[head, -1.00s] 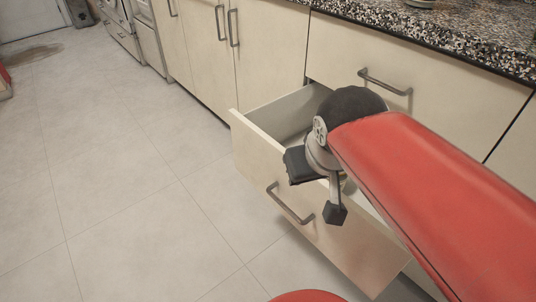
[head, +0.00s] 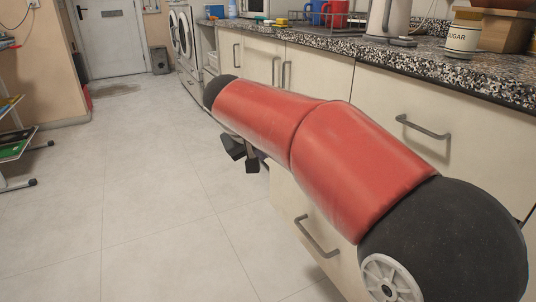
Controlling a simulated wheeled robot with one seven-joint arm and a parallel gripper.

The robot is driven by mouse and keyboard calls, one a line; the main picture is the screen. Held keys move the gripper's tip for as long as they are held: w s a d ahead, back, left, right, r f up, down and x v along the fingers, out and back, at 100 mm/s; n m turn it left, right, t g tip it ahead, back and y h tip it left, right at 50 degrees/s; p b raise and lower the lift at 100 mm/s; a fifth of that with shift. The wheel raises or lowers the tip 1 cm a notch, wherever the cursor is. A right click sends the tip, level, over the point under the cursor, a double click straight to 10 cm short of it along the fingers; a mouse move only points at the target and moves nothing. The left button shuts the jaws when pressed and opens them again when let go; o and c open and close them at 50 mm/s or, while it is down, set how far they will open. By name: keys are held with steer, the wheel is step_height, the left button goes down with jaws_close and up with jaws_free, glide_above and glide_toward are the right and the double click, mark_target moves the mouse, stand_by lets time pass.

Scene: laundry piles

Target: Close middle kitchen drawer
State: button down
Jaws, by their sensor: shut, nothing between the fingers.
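The middle drawer's cream front (head: 290,205) has a grey bar handle (head: 318,238). It stands out from the cabinet line, so the drawer is open, though my red arm covers its inside and most of its top edge. My gripper (head: 243,158) is shut and empty. It shows just left of the drawer front's left edge, apart from the handle; whether it touches the front cannot be told. The closed upper drawer (head: 455,160) with its own bar handle (head: 423,127) is behind my arm.
Closed cabinet doors (head: 310,75) line the back. A wheeled rack (head: 15,140) stands at the left. The tiled floor (head: 140,190) is clear.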

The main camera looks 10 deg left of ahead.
steer(key=w+d+f, duration=0.4)
steer(key=w+f, duration=0.1)
steer(key=w, duration=0.1)
steer(key=shift+w+d+f+b, duration=0.15)
steer(key=shift+d+f+b, duration=0.2)
steer(key=shift+b, duration=0.1)
steer(key=w+d+p, duration=0.5)
steer(key=w+d, duration=0.2)
steer(key=d, duration=0.4)
steer(key=w+d+p, duration=0.5)
steer(key=w+d, duration=0.3)
steer(key=d, duration=0.3)
